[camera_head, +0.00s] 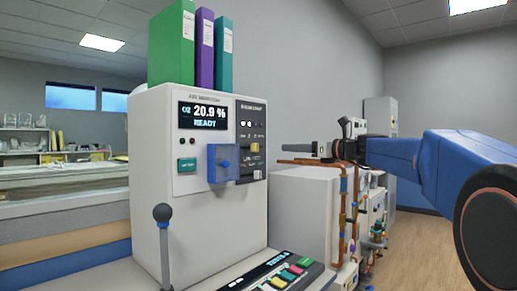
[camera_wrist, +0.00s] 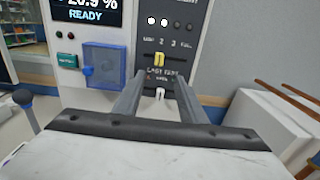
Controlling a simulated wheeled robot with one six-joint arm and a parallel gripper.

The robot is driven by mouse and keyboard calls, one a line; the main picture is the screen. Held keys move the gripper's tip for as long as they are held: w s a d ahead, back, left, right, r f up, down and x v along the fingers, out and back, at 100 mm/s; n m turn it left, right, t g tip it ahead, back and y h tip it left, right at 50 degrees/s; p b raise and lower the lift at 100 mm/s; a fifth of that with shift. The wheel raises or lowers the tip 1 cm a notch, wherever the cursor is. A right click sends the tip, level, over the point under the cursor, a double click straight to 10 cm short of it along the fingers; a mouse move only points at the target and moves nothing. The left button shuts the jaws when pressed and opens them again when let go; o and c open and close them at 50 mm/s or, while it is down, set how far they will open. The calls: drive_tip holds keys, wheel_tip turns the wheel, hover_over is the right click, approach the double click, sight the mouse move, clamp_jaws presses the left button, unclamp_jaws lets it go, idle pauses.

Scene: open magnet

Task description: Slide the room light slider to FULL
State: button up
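The black control panel (camera_head: 250,139) is on the right part of the front of a white cabinet. Its small heading seems to read ROOM LIGHT, but the lettering is blurred. A yellow knob (camera_wrist: 159,59) sits on the panel, under a row of marks that seems to end in FULL; it also shows in the head view (camera_head: 255,147). A white knob (camera_wrist: 160,93) is lower down, between my fingers in the wrist picture. I cannot tell for certain which is the light slider. My gripper (camera_wrist: 158,82) is open and empty, in front of the panel and apart from it.
A clear blue cover (camera_wrist: 105,65) with a blue knob is left of the panel. A display (camera_head: 203,115) reads 20.9 % READY. A lever with a dark ball (camera_head: 162,213) stands at the front left. Copper pipes (camera_head: 343,215) and a white box (camera_head: 300,205) are at right.

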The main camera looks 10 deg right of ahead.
sight(257, 147)
drive_tip(key=x, duration=1.6)
drive_tip(key=shift+w+a+f, duration=0.1)
drive_tip(key=shift+w+a, duration=0.1)
clamp_jaws()
